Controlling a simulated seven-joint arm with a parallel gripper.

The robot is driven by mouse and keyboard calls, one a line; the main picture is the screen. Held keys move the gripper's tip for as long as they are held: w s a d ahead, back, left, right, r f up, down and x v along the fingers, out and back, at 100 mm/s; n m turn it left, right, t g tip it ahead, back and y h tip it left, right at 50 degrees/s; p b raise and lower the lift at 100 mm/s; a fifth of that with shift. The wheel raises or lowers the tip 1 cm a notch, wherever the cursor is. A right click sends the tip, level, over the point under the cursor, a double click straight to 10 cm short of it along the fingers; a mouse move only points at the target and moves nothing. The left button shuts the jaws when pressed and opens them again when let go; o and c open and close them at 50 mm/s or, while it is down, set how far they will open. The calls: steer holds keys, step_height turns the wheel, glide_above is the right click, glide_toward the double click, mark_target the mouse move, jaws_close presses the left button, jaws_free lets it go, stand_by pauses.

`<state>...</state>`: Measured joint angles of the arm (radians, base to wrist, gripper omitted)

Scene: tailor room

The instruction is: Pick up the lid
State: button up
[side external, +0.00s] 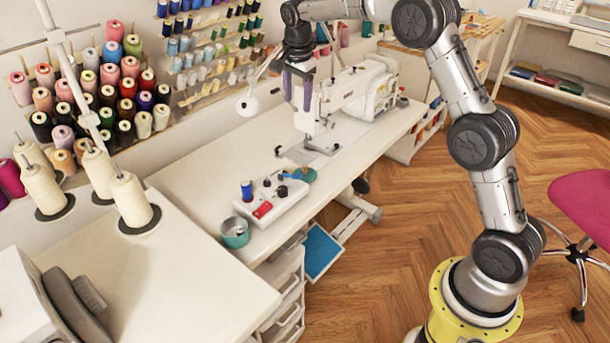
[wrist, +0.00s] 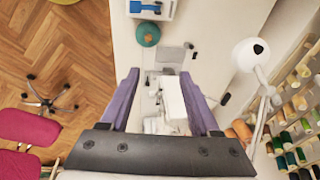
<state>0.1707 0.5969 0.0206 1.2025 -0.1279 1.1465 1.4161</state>
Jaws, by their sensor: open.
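A round teal disc (side external: 306,177), which looks like the lid, lies on the white table at the right end of a white tray. In the wrist view the teal disc (wrist: 147,34) shows whole near the top, beyond my fingertips. A teal pot (side external: 235,233) stands near the table's front edge, with its inside showing. My gripper (side external: 298,104) hangs above the table by the sewing machine, fingers pointing down. In the wrist view my gripper (wrist: 160,72) is open, with its purple fingers wide apart and no object held. It is well clear of the disc.
The white tray (side external: 283,206) holds a blue spool, a red item and other small things. A white sewing machine (side external: 350,95) stands close to my gripper. A lamp head (side external: 247,106) is to its left. Large cream thread cones (side external: 130,199) stand at left. Table between tray and lamp is clear.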

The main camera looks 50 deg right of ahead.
steer(key=g, duration=0.2)
glide_above(305, 168)
step_height(305, 168, down, 18)
steer(key=shift+a+f, duration=0.1)
steer(key=shift+f, duration=3)
jaws_close()
